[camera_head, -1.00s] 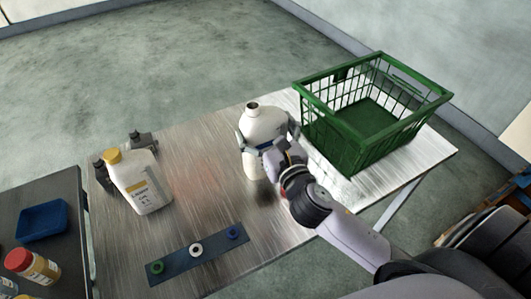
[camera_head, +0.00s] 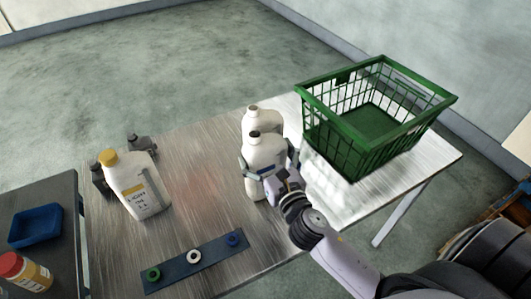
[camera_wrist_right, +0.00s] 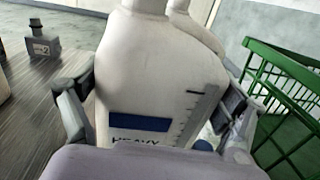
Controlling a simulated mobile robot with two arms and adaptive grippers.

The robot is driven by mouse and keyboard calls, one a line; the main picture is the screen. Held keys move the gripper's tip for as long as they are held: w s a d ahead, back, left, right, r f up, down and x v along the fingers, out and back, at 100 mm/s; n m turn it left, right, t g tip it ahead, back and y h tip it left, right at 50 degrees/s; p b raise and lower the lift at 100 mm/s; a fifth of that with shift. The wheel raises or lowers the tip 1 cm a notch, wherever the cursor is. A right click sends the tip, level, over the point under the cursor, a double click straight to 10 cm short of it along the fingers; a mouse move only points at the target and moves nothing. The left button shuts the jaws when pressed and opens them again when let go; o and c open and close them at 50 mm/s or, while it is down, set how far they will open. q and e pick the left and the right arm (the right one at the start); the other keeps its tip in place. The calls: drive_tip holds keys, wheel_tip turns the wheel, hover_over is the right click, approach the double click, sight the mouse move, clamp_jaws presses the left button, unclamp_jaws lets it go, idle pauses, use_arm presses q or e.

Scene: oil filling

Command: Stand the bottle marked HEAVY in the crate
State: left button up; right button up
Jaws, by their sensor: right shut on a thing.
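The white bottle marked HEAVY (camera_head: 264,151) has a dark opening at its top and stands about upright. My right gripper (camera_head: 268,172) is shut around its body. In the right wrist view the gripper (camera_wrist_right: 160,105) has a finger on each side of the bottle (camera_wrist_right: 155,75), and its HEAVY label shows, partly cut off. I cannot tell whether its base touches the table. The green crate (camera_head: 332,137) stands to the right at the table's far end. It looks empty, and its edge (camera_wrist_right: 285,58) shows in the wrist view. My left gripper is not in view.
A second white bottle (camera_head: 262,116) stands just behind the held one, partly hidden. A yellow-capped bottle marked LIGHT (camera_head: 137,187) stands left, near small grey blocks (camera_head: 139,143). A blue strip with rings (camera_head: 175,267) lies in front. The table (camera_head: 195,200) is clear at its middle.

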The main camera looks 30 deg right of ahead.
drive_tip(key=o, duration=1.1)
drive_tip(key=shift+c, duration=0.2)
drive_tip(key=shift+r, duration=0.1)
